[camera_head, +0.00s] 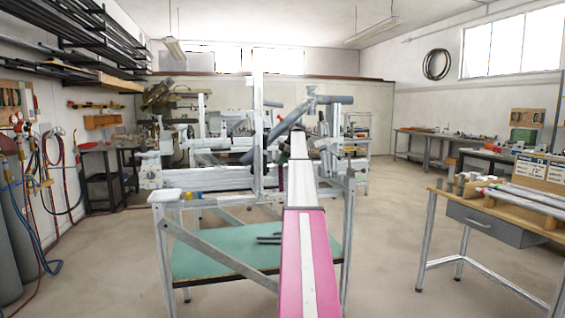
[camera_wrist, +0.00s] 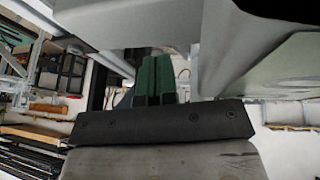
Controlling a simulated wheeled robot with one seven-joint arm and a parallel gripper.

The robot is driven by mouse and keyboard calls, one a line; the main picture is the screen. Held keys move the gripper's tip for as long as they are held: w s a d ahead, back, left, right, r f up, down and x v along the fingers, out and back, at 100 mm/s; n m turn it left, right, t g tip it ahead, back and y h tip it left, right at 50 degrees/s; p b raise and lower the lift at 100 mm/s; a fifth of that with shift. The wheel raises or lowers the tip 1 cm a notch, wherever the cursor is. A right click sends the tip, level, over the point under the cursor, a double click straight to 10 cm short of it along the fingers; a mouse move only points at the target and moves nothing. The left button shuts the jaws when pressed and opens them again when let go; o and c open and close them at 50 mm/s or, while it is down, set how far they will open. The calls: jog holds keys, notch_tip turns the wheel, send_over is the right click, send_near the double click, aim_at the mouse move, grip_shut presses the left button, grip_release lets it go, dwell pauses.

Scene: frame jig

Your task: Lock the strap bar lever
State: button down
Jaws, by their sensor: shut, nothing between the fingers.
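The frame jig (camera_head: 258,150) stands straight ahead in the head view, with pale metal posts and rails. A slanted grey bar (camera_head: 292,118) crosses its upper part; I cannot tell which part is the strap bar lever. My pink and white arm reaches forward into the jig, and its far end cannot be made out there. In the wrist view my gripper (camera_wrist: 158,78) shows two green fingers side by side, shut and empty. Large grey metal parts (camera_wrist: 255,50) lie close above and to the right of the fingers. I cannot tell whether they touch.
A green shelf (camera_head: 205,258) with dark rods lies low in the jig's stand. A workbench with a drawer (camera_head: 490,225) stands at the right. Gas cylinders and hoses (camera_head: 40,200) are at the left wall. The floor between stand and workbench is clear.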

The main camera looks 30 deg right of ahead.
jog(key=v, duration=1.1)
jog(key=shift+f, duration=0.1)
